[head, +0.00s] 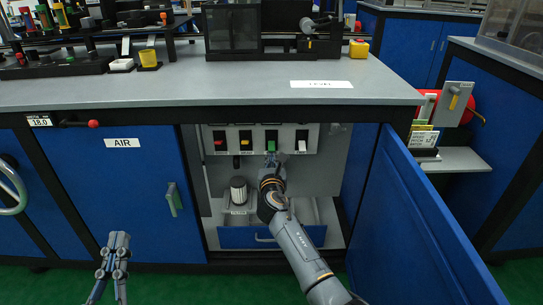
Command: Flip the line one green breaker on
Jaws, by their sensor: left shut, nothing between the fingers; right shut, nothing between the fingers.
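The green breaker (271,142) is in a row of breakers on a pale panel inside the open cabinet under the bench. My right arm reaches into the cabinet. Its gripper (271,157) is shut and empty, with its tips at or just below the green breaker. I cannot tell whether they touch it, and the gripper hides the label beneath. The switch's exact position is too small to read. My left gripper (117,241) is shut and empty, low in front of the blue AIR door (120,185).
A red breaker (220,145) and a yellow one (246,143) sit left of the green one, a white one (302,144) right. The blue cabinet door (415,225) stands open at right.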

